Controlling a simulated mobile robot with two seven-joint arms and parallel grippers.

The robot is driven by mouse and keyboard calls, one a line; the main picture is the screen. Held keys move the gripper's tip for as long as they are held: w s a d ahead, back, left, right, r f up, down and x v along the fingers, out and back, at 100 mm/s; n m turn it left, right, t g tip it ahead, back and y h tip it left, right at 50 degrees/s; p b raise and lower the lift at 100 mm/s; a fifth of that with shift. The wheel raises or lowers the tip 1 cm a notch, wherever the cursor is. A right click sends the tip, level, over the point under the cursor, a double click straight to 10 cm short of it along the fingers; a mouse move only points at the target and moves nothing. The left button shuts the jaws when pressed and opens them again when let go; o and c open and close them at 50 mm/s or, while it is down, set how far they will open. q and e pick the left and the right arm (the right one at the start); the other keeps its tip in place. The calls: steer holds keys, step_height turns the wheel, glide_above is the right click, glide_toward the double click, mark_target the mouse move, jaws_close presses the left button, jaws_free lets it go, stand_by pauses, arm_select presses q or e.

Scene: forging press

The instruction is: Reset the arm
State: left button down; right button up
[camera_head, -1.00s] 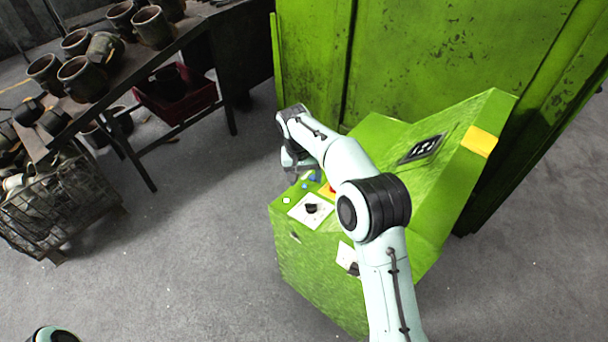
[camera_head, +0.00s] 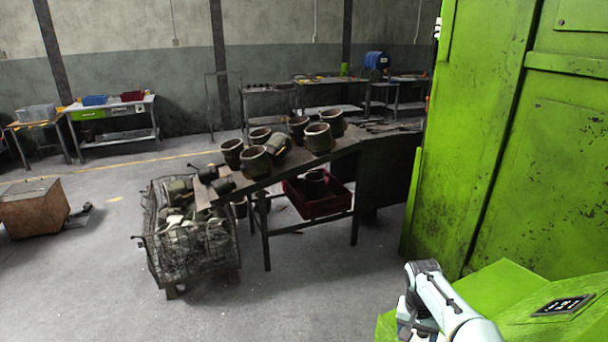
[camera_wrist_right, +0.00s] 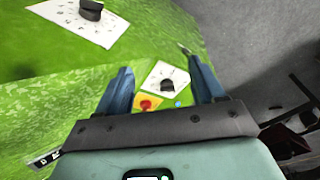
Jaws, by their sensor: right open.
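My right arm (camera_head: 450,308) shows at the bottom right of the head view, over the green press console (camera_head: 505,290). Its gripper (camera_wrist_right: 161,75) is open and empty in the right wrist view, with its two blue-grey fingers apart above the console. Between and beyond the fingers are a white plate with a black knob (camera_wrist_right: 167,84), a red button (camera_wrist_right: 147,104) on a yellow patch and a blue button (camera_wrist_right: 178,104). I cannot tell the exact height of the fingers above the panel. My left gripper is not in view.
The tall green press (camera_head: 510,130) stands at the right. A dark table (camera_head: 290,168) with several metal pots stands left of it, with a red crate (camera_head: 318,203) below and a wire basket (camera_head: 190,250) in front. Open grey floor lies at the bottom left.

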steer(key=s+a+f+n+y, duration=0.1)
steer(key=s+a+f, duration=0.3)
steer(key=f, duration=0.5)
steer(key=s+a+f+y, duration=0.1)
steer(key=s+f, duration=0.4)
steer(key=f, duration=0.4)
steer(key=s+a+f+n+y, duration=0.1)
steer(key=s+a+f+y, duration=0.15)
steer(key=s+f, duration=0.45)
steer(key=s+a+f, duration=0.4)
steer(key=s, duration=0.5)
steer(key=s+a+f, duration=0.3)
steer(key=s+a, duration=0.1)
steer(key=s, duration=0.6)
steer(key=shift+s+f+m+g+y, duration=0.3)
steer(key=shift+f+y, duration=0.1)
steer(key=shift+y, duration=0.05)
